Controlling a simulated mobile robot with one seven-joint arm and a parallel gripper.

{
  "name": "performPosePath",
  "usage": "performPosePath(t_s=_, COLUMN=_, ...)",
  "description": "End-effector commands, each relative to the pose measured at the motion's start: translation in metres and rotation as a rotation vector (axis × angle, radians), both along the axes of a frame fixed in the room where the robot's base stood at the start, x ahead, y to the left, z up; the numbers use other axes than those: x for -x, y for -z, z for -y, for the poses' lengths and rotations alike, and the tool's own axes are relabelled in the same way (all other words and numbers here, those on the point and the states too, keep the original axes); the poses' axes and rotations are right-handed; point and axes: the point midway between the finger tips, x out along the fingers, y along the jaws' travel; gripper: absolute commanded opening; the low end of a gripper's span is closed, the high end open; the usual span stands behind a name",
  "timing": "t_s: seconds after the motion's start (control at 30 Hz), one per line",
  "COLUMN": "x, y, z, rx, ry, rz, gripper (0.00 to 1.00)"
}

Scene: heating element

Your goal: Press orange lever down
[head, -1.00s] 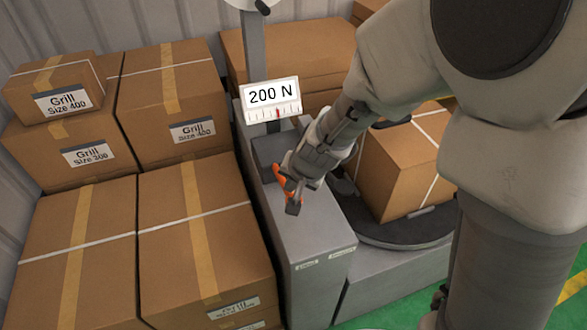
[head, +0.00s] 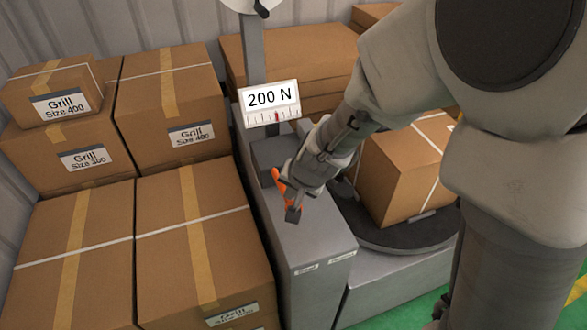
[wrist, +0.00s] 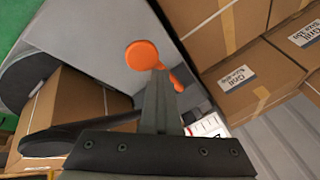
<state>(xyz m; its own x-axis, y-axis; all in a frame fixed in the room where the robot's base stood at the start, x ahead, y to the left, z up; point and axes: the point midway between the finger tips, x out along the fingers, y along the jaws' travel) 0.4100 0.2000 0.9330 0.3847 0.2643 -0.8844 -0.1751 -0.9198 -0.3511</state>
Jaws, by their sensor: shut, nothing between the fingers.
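The orange lever (head: 279,184) stands on the grey machine housing (head: 310,240), partly hidden behind my gripper in the head view. In the wrist view its round orange knob (wrist: 143,55) shows just beyond the fingertips, with a bit of orange arm to the right of the fingers. My gripper (head: 293,214) is shut and empty, its fingers pointing down over the housing beside the lever. In the wrist view the closed fingers (wrist: 158,76) overlap the lower edge of the knob. I cannot tell whether they touch it.
A gauge sign reading 200 N (head: 271,102) stands behind the lever. Stacked cardboard boxes (head: 205,235) fill the left side. A strapped box (head: 405,170) sits on a dark round turntable (head: 400,236) to the right. Green floor shows at the lower right.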

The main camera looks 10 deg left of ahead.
Motion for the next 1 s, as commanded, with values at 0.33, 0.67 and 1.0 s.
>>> performPosePath(t_s=0.33, x=0.004, y=0.007, z=0.001, rx=0.001, ry=-0.002, rz=-0.007, gripper=0.00)
performPosePath(t_s=0.67, x=0.005, y=0.011, z=0.002, rx=0.002, ry=-0.002, rz=-0.009, gripper=0.00)
performPosePath(t_s=1.0, x=0.007, y=0.014, z=0.002, rx=0.003, ry=-0.002, rz=-0.012, gripper=0.00)
